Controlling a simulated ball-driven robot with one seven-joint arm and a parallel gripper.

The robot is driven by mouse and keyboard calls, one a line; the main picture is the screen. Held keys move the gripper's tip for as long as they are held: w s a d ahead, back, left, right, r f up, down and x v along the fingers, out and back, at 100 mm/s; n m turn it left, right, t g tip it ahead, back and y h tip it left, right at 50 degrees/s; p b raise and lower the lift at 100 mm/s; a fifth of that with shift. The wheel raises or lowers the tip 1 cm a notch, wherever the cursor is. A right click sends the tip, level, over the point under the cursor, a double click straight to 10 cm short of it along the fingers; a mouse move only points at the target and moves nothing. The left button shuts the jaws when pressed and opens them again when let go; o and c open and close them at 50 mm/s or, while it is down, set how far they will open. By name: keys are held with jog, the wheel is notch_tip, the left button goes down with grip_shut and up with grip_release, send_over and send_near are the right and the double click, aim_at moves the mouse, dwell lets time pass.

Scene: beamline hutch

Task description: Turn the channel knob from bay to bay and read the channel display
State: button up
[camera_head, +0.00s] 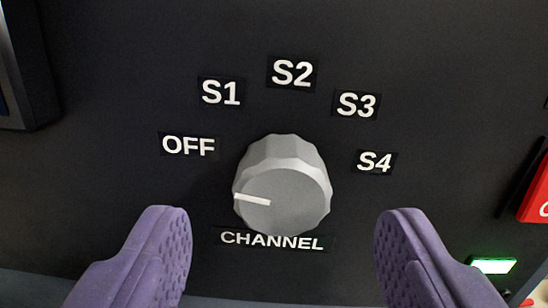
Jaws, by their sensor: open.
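The channel knob (283,185) is a grey faceted dial on a dark panel, above the label CHANNEL (272,240). Its white pointer line (253,199) points left, on the side of the OFF label (188,146). Around it are the labels S1 (221,92), S2 (292,73), S3 (357,105) and S4 (375,163). My gripper (284,240) is open, with one purple padded finger low on each side of the knob, apart from it. I cannot make out the channel display.
A dark raised frame (30,70) stands at the left edge, with part of a blue surface inside it. A red part (537,190) is at the right edge. A lit green indicator (492,266) is at the lower right. The panel around the knob is clear.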

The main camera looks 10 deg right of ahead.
aim_at(288, 202)
jog(key=w, duration=0.4)
jog(key=shift+d+b, duration=0.3)
jog(key=shift+d, duration=0.1)
jog(key=shift+c, duration=0.5)
jog(key=c, duration=1)
jog(key=shift+o, duration=0.2)
jog(key=shift+f+m+b, duration=0.1)
jog(key=shift+m+b, duration=0.3)
jog(key=shift+b, duration=0.05)
jog(key=m+b, duration=0.2)
jog(key=b, duration=0.1)
jog(key=shift+f+m, duration=0.1)
jog(key=shift+m, duration=0.2)
jog(key=m+b, duration=0.4)
jog(key=shift+d, duration=0.1)
jog(key=shift+m, duration=0.3)
